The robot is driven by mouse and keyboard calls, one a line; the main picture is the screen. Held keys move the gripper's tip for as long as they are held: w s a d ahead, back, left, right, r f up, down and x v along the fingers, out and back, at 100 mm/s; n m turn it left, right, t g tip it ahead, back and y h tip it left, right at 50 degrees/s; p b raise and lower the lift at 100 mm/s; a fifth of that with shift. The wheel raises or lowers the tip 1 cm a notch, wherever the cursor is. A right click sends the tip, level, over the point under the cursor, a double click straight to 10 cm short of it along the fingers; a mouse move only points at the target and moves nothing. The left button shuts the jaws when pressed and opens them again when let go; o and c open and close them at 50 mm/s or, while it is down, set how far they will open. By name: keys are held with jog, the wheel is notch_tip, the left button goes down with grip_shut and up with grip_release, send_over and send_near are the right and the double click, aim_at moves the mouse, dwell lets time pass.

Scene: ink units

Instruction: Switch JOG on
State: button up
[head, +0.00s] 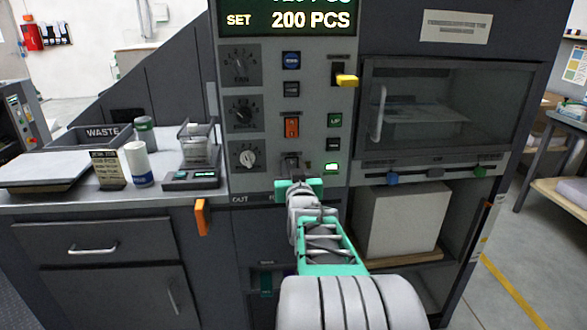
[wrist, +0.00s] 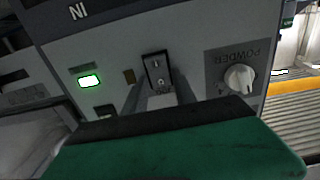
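A small black switch plate (head: 291,163) sits low on the grey control panel, right of a dial. It also shows in the wrist view (wrist: 156,70), where it has a small lever or rocker with marks at its ends. Its label is too small to read, so I cannot tell that it is JOG. My gripper (head: 293,179) is right in front of this switch, close to the panel. In the wrist view, its green body fills the foreground and covers the area below the switch. Whether the fingers touch the switch, and their gap, is unclear.
A lit green lamp (head: 331,167) is right of the switch. The POWDER knob (wrist: 240,78) is beside it. An orange rocker (head: 291,127) and a yellow lever (head: 346,81) are above. An orange handle (head: 202,217) sticks out at the counter edge. A glass-fronted compartment (head: 440,110) is at right.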

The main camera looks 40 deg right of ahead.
grip_shut()
